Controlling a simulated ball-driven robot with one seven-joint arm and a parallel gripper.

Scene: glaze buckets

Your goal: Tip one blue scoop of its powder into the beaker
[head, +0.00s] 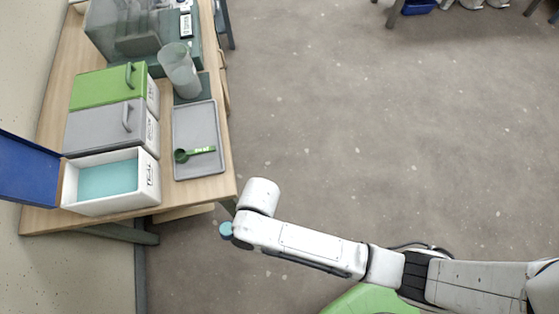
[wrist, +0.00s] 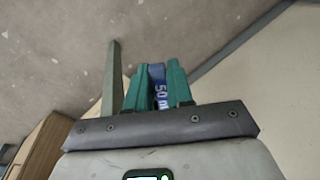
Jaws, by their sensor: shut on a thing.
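My gripper (wrist: 158,68) has green fingers shut on the blue handle of a scoop (wrist: 161,92), marked "50 ml". In the head view my wrist hides the fingers. A round teal patch (head: 226,230) shows at my arm's end, off the table's front corner; it matches the powder's colour and looks like the filled scoop bowl. The open white bin (head: 103,206) with a raised blue lid (head: 25,168) holds teal powder (head: 107,181). The clear beaker (head: 181,70) stands upright on a dark pad (head: 191,91) farther back, well away from my gripper.
A grey tray (head: 196,120) with a green scoop (head: 197,153) lies between the beaker and the table's front. Grey-lidded (head: 98,127) and green-lidded (head: 103,86) bins stand shut beside it. A clear box (head: 120,28) is at the back. The floor to the right is open.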

